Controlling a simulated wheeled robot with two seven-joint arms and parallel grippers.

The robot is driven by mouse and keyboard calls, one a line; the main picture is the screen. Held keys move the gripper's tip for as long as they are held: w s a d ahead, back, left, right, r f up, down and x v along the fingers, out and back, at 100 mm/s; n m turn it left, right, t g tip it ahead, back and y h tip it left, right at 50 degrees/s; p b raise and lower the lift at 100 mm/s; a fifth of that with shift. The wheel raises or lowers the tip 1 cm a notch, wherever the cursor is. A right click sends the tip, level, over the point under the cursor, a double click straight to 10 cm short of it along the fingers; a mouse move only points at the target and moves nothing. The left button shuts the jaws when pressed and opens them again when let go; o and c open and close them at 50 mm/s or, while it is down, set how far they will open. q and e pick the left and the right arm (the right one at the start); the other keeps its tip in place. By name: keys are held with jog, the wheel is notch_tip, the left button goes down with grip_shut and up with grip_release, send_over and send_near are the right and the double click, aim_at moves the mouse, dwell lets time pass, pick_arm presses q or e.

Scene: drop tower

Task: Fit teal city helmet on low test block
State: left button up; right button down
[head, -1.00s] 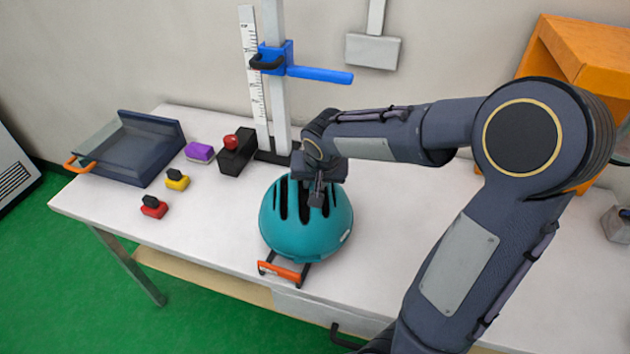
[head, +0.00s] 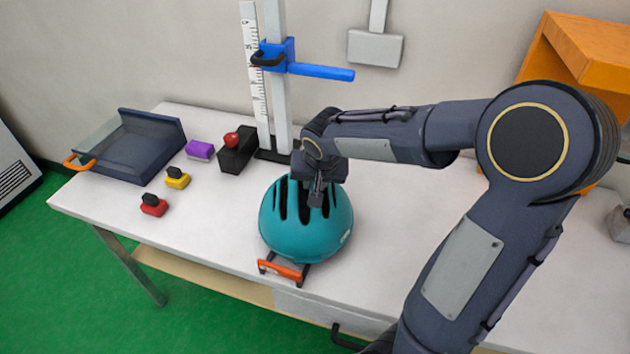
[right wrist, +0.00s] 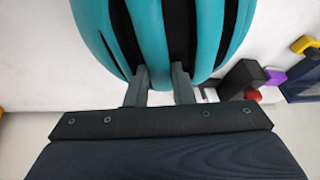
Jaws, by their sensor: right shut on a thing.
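The teal helmet (head: 300,232) is upright, dome up with dark vent slots, near the front edge of the white table. It also fills the top of the right wrist view (right wrist: 208,35). My right gripper (head: 318,194) comes from above and is shut on the helmet's shell at its vents; both fingers show against the shell in the right wrist view (right wrist: 161,88). A dark frame with an orange handle (head: 282,270) sticks out from under the helmet's front. No test block shows; whatever is under the helmet is hidden. My left gripper is not in view.
A drop tower post (head: 277,100) with a blue arm (head: 320,72) stands behind the helmet. A dark tray (head: 135,150), red (head: 153,206) and yellow (head: 177,179) pieces, a purple block (head: 200,150) and a black box (head: 237,150) lie left. An orange shelf (head: 575,50) stands back right.

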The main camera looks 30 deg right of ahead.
jog(key=shift+f, duration=0.15)
jog(key=c, duration=1.2)
grip_release()
jog(key=c, duration=0.3)
jog(key=shift+r, duration=0.2)
jog(key=shift+r+p, duration=0.65)
jog(key=shift+r, duration=0.3)
jog(key=shift+r, duration=0.15)
